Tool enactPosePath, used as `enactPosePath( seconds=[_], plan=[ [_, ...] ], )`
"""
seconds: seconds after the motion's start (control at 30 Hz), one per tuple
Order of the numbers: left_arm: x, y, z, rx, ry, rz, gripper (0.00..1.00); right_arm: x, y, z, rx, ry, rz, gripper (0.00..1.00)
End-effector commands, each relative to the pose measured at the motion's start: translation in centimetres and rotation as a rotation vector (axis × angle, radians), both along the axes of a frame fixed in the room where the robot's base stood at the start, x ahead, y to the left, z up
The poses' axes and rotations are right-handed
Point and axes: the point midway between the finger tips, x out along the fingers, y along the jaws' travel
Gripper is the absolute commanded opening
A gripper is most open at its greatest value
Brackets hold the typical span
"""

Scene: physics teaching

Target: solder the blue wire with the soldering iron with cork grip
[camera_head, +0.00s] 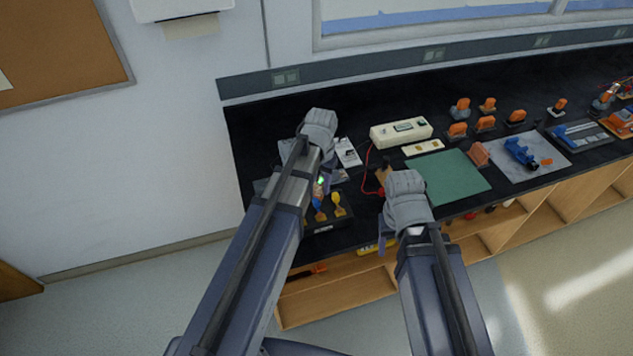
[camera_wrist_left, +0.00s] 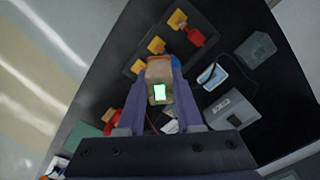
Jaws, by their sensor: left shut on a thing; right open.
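My left gripper (camera_head: 325,180) is shut on a tan, cork-coloured block with a bright green lit face (camera_wrist_left: 158,92), seen close in the left wrist view. I cannot tell for certain whether it is the cork-grip soldering iron. In the head view my left arm hides most of it. It is held above a black tray (camera_wrist_left: 208,52) with several yellow and red pieces. My right gripper (camera_head: 386,238) is open near the bench's front edge, its fingers mostly hidden by its wrist. A brown upright thing (camera_head: 383,176) stands just behind it. I cannot make out the blue wire.
A cream instrument box (camera_head: 402,133) with a red lead stands at the back. A green mat (camera_head: 448,177) lies right of my right gripper. Several orange-topped pieces and a pale board (camera_head: 547,163) with a blue vise lie further right. Wall and floor are left of the bench.

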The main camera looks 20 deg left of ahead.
Motion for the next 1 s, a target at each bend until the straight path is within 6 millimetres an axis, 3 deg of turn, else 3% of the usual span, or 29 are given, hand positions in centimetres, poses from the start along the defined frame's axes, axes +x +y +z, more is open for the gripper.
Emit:
enactPosePath(
  seconds=[0.37,0.8,1.0],
  plan=[
    [0.0,0.0,-0.8,0.000,0.000,0.000,0.00,0.0,0.0,-0.8,0.000,0.000,0.001,0.57],
    [0.0,0.1,-4.8,0.000,0.000,0.000,0.00,0.0,0.0,-4.8,-0.002,0.000,0.010,0.57],
    [0.0,0.1,-5.6,0.000,0.000,0.000,0.00,0.0,0.0,-5.6,-0.002,0.001,0.013,0.57]
  ],
)
